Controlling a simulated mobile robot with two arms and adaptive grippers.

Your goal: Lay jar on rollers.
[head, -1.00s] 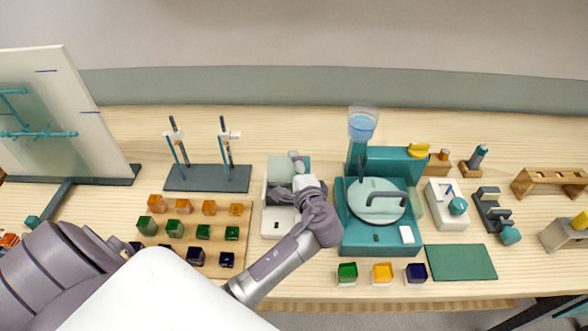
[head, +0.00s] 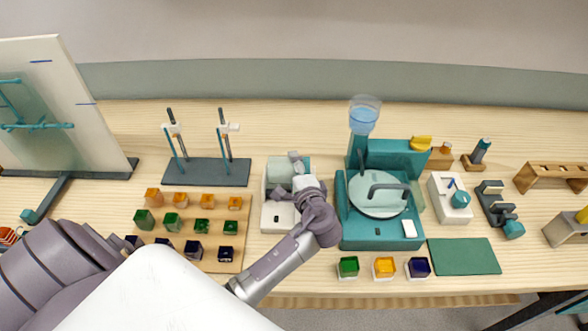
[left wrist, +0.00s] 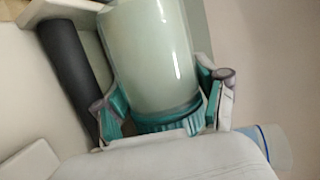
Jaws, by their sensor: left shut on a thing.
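The jar (left wrist: 155,50) is a pale green cylinder with a ribbed teal lid (left wrist: 170,118). In the left wrist view my left gripper (left wrist: 166,98) is shut around its lid end. In the head view the jar (head: 279,173) lies roughly sideways over the back of the white roller machine (head: 272,220), with my left gripper (head: 300,175) at its right end. A dark roller (left wrist: 66,58) runs beside the jar in the wrist view. I cannot tell whether the jar touches the rollers; my gripper and the jar hide much of them. My right gripper is not in view.
A teal machine (head: 355,235) with a round lid stands close on the right. A wooden board (head: 165,205) with several coloured blocks lies on the left. A dark stand base (head: 205,174) with rods is behind it. A green mat (head: 463,257) lies at the right.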

